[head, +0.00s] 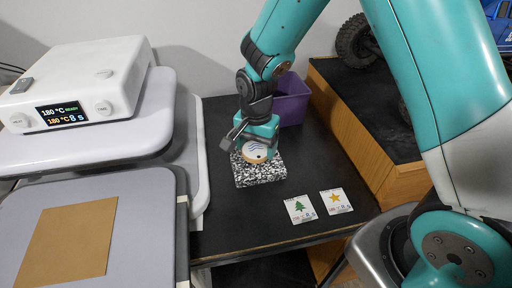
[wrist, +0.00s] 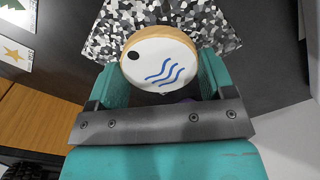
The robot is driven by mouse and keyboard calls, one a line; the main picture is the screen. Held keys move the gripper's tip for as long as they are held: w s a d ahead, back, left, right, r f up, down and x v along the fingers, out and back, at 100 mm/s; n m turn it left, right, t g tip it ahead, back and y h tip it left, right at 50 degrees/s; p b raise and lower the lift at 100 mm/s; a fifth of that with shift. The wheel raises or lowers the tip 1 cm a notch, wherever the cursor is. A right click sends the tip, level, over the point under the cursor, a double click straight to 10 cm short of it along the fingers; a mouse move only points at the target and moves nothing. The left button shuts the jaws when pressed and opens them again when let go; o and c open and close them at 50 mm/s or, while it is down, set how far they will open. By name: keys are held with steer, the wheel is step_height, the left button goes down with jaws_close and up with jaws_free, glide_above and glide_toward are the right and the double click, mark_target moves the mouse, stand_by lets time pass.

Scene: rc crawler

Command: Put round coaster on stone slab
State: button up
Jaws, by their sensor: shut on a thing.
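The round coaster (head: 255,153) has a pale top with blue wavy lines, a black dot and a wooden rim. It also shows in the wrist view (wrist: 158,62), between the two teal fingers. My gripper (head: 257,146) is shut on the coaster, over the stone slab. The stone slab (head: 262,178) is a black, white and grey speckled block on the dark table; it shows in the wrist view (wrist: 120,18) beyond the coaster. The coaster is over the slab's top; I cannot tell whether it touches it. Its near side is partly hidden by my gripper.
Two cards, one with a tree (head: 300,208) and one with a star (head: 336,201), lie at the table's front right. A purple bin (head: 292,100) stands behind the slab. A heat press (head: 85,85) stands left, with a brown sheet (head: 68,240) on its plate.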

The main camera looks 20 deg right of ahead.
mark_target(256, 148)
steer(key=shift+f, duration=0.7)
steer(key=o, duration=0.9)
steer(key=shift+f, duration=0.1)
step_height(256, 148, up, 12)
steer(key=b, duration=0.2)
steer(key=s+a+r+n+y, duration=0.2)
steer(key=s+r+n, duration=0.2)
steer(key=s+n, duration=0.4)
steer(key=s+a+r+n+y, duration=0.2)
steer(key=s+n, duration=0.6)
steer(key=s, duration=0.5)
step_height(256, 148, up, 2)
steer(key=shift+s+a+n, duration=0.15)
steer(key=shift+a+n, duration=0.25)
steer(key=shift+a, duration=0.05)
